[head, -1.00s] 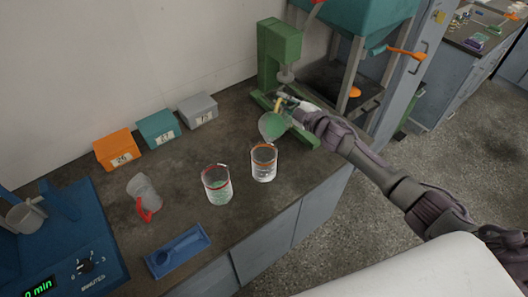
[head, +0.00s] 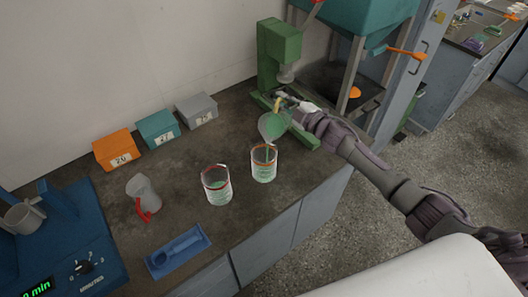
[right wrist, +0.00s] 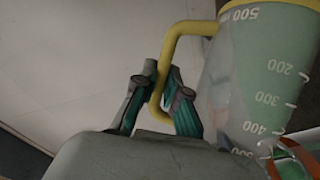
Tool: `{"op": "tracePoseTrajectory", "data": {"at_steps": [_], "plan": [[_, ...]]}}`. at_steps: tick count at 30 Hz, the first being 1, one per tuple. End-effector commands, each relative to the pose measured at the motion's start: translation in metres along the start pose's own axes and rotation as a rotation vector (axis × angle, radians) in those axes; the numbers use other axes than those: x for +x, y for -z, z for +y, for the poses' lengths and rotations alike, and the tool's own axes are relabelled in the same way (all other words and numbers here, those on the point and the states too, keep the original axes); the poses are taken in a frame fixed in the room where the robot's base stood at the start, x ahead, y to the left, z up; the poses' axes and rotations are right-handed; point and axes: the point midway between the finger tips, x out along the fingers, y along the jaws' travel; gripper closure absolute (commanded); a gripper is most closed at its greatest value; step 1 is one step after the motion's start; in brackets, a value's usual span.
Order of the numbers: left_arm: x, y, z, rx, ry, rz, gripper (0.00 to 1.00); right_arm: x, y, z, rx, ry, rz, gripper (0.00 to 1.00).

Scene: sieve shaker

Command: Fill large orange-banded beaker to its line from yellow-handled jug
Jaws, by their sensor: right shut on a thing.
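The yellow-handled jug (head: 271,127) is a clear graduated vessel with green contents. It is tilted, its lip over the orange-banded beaker (head: 264,166). A thin green stream runs from the lip into the beaker, which stands upright on the bench and shows green inside. The exact level against its line is too small to read. My right gripper (head: 284,102) is shut on the jug's yellow handle. In the right wrist view, my right gripper's fingers (right wrist: 160,100) close around the yellow handle beside the graduated jug wall (right wrist: 260,75). My left gripper is not in view.
A red-banded beaker (head: 216,187) stands left of the orange-banded one. A red-handled jug (head: 145,191), a blue tray (head: 178,251) and orange, teal and grey boxes (head: 117,148) are further left. A green stand (head: 279,50) is behind the jug.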

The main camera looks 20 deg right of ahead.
Motion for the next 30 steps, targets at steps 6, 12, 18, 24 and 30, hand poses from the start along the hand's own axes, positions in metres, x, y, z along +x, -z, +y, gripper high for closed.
{"op": "tracePoseTrajectory", "data": {"at_steps": [6, 12, 18, 24, 30], "plan": [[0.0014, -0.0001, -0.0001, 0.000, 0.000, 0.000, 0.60, -0.0001, 0.0020, 0.0012, -0.008, -0.006, 0.004, 1.00], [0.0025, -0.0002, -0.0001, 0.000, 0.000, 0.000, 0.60, -0.0004, 0.0030, 0.0014, -0.016, -0.009, 0.006, 1.00], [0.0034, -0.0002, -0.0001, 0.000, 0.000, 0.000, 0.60, -0.0008, 0.0040, 0.0019, -0.024, -0.012, 0.008, 1.00], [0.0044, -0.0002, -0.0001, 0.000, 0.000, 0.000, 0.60, -0.0012, 0.0050, 0.0024, -0.032, -0.015, 0.010, 1.00], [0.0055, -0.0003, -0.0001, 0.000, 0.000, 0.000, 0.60, -0.0015, 0.0060, 0.0029, -0.040, -0.019, 0.012, 1.00]]}}
